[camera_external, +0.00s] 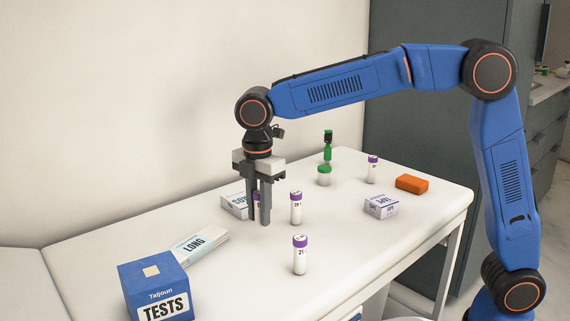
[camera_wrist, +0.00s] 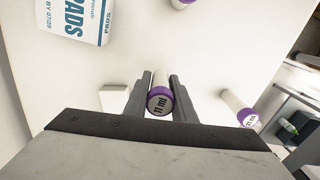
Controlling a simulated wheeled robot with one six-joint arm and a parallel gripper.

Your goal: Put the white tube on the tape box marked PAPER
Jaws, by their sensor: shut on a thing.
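My gripper (camera_external: 259,220) points straight down over the middle of the white table. Its fingers are shut on a white tube with a purple cap (camera_wrist: 160,101), whose printed cap faces the wrist camera. In the outside view the fingers mostly hide this tube; a bit of purple cap (camera_external: 257,196) shows between them. I cannot tell whether its base touches the table. A small white and blue box (camera_external: 381,206), with lettering that looks like TAPE upside down, lies to the right of my gripper. The word PAPER is not readable on it. Nothing stands on it.
Other purple-capped white tubes stand near my gripper (camera_external: 296,208), in front (camera_external: 300,255) and farther back (camera_external: 373,170). A PADS box (camera_wrist: 75,18), LONG box (camera_external: 190,248), TESTS box (camera_external: 155,288), green-lidded jar (camera_external: 324,176), green bottle (camera_external: 328,148) and orange block (camera_external: 412,184) share the table (camera_external: 350,262).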

